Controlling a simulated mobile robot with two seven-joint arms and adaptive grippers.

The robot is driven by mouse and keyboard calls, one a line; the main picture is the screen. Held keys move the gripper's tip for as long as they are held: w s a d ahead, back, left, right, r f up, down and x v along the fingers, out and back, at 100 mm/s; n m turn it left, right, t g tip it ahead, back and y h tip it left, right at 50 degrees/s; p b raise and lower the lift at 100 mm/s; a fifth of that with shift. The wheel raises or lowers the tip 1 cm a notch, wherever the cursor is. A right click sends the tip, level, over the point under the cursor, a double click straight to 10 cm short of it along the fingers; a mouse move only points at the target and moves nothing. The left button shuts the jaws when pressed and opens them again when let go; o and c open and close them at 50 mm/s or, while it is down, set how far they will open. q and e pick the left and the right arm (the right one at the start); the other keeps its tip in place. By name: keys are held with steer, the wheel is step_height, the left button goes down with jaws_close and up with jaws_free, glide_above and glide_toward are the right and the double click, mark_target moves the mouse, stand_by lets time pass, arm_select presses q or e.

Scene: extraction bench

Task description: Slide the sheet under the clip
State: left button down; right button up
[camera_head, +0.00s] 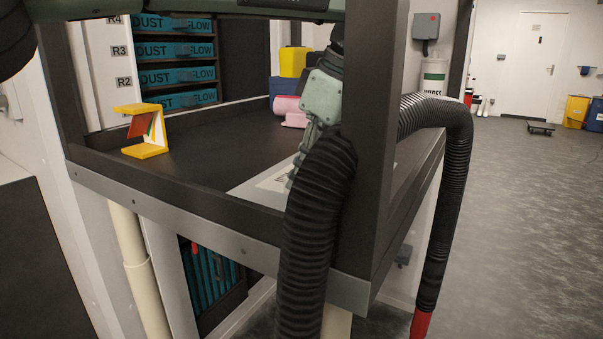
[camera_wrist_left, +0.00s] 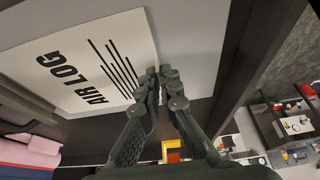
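The sheet, a white page printed "AIR LOG" with several black lines, lies flat on the dark bench top; it shows in the head view (camera_head: 262,186) and large in the left wrist view (camera_wrist_left: 85,42). My left gripper (camera_head: 297,172) points down at it. In the left wrist view its fingertips (camera_wrist_left: 161,76) are close together at the sheet's edge; I cannot tell whether any paper is between them. A yellow bracket with a tilted red flap (camera_head: 143,132), which looks like the clip, stands upright at the bench's left, apart from the sheet. My right gripper is out of view.
A dark post (camera_head: 375,150) and a black ribbed hose (camera_head: 315,235) hide the bench's right side. Pink, yellow and blue items, including a yellow block (camera_head: 293,62), sit at the back. A raised rim (camera_head: 180,190) edges the bench. Bare bench lies between bracket and sheet.

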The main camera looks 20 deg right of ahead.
arm_select(q)
steer(key=c, duration=1.6)
jaws_free()
steer(key=shift+c, duration=0.2)
